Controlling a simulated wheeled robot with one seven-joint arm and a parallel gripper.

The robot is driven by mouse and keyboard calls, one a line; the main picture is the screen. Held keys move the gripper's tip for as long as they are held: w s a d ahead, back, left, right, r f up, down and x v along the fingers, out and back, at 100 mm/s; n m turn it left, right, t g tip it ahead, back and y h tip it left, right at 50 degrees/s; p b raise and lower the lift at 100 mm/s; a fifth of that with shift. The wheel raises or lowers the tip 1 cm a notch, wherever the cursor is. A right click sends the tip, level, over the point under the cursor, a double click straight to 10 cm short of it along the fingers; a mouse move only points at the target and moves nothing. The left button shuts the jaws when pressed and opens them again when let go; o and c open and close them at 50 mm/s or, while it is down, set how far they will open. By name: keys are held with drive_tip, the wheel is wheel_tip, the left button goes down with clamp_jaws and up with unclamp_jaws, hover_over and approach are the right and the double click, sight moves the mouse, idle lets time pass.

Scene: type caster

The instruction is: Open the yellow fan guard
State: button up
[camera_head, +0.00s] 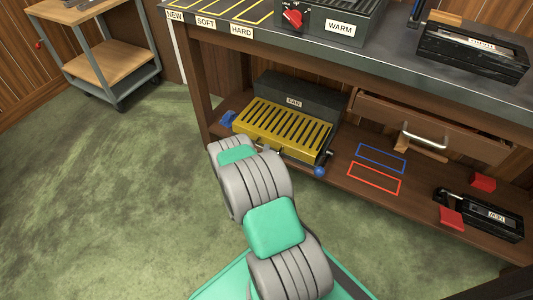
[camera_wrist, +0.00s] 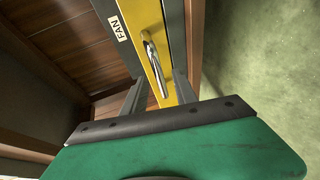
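The yellow fan guard (camera_head: 283,128) is a slotted panel lying in front of a dark box labelled FAN (camera_head: 318,100) on the bench's lower shelf. It looks closed. In the wrist view, the guard (camera_wrist: 146,18) shows as a yellow strip with a chrome handle (camera_wrist: 152,58). My gripper (camera_wrist: 158,88) is open, its two fingers apart on either side of the handle's near end. I cannot tell whether either finger touches it. In the head view, my arm hides most of the gripper near the guard's front edge.
A blue knob (camera_head: 320,171) sits at the guard's right corner and a blue part (camera_head: 228,119) at its left. A drawer (camera_head: 460,138) with a metal handle is to the right. Blue and red outlines mark bare shelf. A cart (camera_head: 110,62) stands at back left; the floor is clear.

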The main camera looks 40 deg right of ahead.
drive_tip(key=shift+x, duration=1.45)
drive_tip(key=shift+c, duration=0.4)
clamp_jaws()
